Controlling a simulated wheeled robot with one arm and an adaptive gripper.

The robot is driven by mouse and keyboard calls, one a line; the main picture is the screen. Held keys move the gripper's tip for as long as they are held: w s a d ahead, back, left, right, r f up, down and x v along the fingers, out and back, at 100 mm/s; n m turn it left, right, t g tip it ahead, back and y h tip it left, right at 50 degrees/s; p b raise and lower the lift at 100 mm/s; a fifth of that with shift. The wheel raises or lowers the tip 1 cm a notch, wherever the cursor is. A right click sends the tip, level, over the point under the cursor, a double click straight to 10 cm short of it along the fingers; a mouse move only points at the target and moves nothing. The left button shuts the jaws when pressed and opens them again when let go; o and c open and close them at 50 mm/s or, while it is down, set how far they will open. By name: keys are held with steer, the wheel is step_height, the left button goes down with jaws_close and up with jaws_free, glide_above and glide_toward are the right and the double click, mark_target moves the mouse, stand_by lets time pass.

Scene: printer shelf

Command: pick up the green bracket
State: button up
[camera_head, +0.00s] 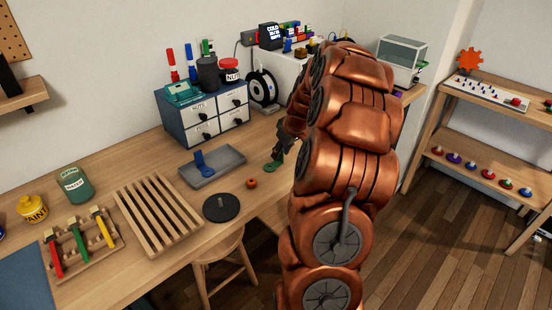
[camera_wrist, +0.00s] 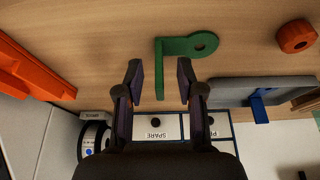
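The green bracket (camera_head: 273,163) lies on the wooden table, right of the grey tray. In the wrist view the bracket (camera_wrist: 190,45) is L-shaped, with a hole in the rounded end of one arm. My gripper (camera_wrist: 160,76) is open, with its two dark fingers apart. In that view the bracket's straight arm shows between the fingertips, with a gap on each side. I cannot tell the height of the fingers above the table. In the head view my copper arm hides most of my gripper.
The grey tray (camera_head: 228,168) with a blue bracket (camera_head: 200,160) in it is close by. A small orange ring (camera_head: 251,183) lies near the green bracket. A drawer cabinet (camera_head: 174,125) stands behind. An orange object (camera_wrist: 30,68) is at the wrist view's left.

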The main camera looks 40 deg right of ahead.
steer(key=shift+x, duration=0.8)
steer(key=shift+c, duration=0.4)
jaws_close()
